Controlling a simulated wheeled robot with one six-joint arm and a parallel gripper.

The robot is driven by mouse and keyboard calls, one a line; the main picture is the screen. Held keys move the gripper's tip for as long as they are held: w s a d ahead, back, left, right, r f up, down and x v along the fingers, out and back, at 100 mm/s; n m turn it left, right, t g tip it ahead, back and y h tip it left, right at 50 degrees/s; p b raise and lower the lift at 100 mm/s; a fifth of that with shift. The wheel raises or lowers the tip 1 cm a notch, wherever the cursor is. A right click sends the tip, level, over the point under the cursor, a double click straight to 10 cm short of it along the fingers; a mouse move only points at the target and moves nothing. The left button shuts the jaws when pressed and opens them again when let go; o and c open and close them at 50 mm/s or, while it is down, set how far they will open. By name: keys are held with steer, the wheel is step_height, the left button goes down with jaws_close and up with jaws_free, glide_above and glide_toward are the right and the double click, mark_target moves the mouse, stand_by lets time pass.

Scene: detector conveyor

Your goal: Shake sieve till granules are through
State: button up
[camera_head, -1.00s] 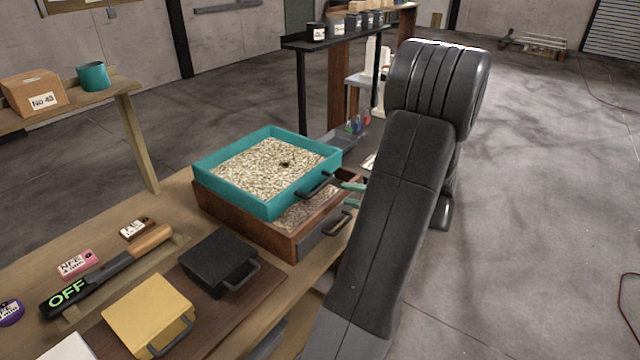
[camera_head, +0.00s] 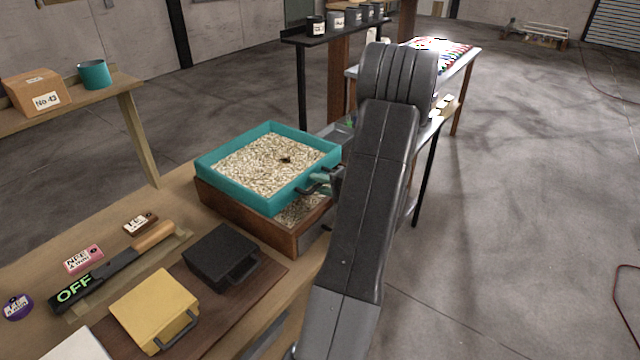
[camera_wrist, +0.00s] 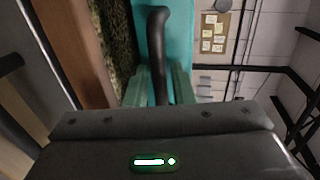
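The sieve is a square teal tray (camera_head: 232,187) full of pale granules (camera_head: 262,166), with a small dark spot among them. It sits on a brown wooden box (camera_head: 280,236), and pale granules show in the box below its front edge. A black handle (camera_head: 312,187) sticks out from the sieve's right side. My gripper (camera_head: 328,181) is at this handle, partly hidden by my arm. In the wrist view its greenish fingers (camera_wrist: 160,88) lie close on both sides of the black handle (camera_wrist: 157,45), apparently shut on it. The sieve's teal wall (camera_wrist: 180,45) rises behind.
A black case (camera_head: 221,257) and a yellow case (camera_head: 154,308) lie on the bench in front of the box. A lever marked OFF (camera_head: 110,270) is at left. A shelf (camera_head: 120,93) holds a carton and a teal cup. Open floor lies to the right.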

jaws_close()
steer(key=shift+s+d+f+b, duration=0.15)
steer(key=shift+d+b, duration=0.1)
steer(key=shift+b, duration=0.15)
steer(key=b+v, duration=0.2)
steer(key=f+b+v, duration=0.1)
steer(key=b+v, duration=0.1)
steer(key=v, duration=0.1)
steer(key=shift+s+d+r, duration=0.1)
steer(key=shift+d+r, duration=0.05)
steer(key=shift+o, duration=1.5)
jaws_free()
